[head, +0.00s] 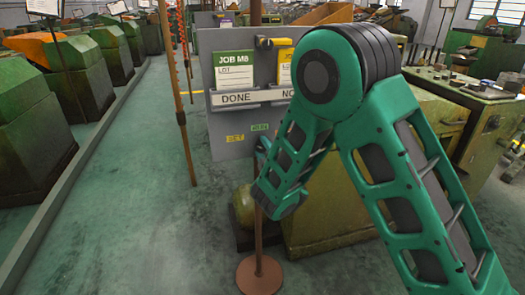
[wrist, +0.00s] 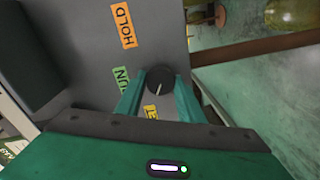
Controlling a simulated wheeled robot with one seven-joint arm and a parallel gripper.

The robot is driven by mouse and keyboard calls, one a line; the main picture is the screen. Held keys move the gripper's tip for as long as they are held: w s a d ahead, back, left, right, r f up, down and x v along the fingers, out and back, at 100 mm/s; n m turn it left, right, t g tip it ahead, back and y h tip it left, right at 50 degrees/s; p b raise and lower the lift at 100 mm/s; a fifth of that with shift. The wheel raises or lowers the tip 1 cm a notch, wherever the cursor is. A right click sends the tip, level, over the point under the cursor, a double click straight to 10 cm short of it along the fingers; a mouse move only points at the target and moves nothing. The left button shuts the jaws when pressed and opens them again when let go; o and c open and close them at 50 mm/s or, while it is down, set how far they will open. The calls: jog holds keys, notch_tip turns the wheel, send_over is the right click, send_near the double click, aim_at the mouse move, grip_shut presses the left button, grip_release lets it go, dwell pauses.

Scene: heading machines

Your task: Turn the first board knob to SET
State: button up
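The first board knob (wrist: 160,80) is round and black with a white pointer line, on a grey board panel. In the wrist view the pointer runs down and slightly left, toward the partly hidden yellow label (wrist: 150,112). A green RUN label (wrist: 121,79) lies left of the knob, and an orange HOLD label (wrist: 123,27) lies farther up. The fingers of my gripper (wrist: 160,82) stand on both sides of the knob and appear to meet its sides. In the head view the grey board (head: 222,125) shows low yellow and green labels; my arm hides the knob.
The board carries JOB cards (head: 234,72) above a DONE strip (head: 236,98). A brown post on a round base (head: 259,275) stands in front. Green machines (head: 30,120) line the left, and a control cabinet (head: 475,110) stands right. The left floor aisle is clear.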

jog(key=o, duration=0.4)
jog(key=shift+d, duration=0.2)
jog(key=shift+c, duration=0.2)
jog(key=shift+a, duration=0.1)
jog(key=v, duration=1)
jog(key=shift+s, duration=0.25)
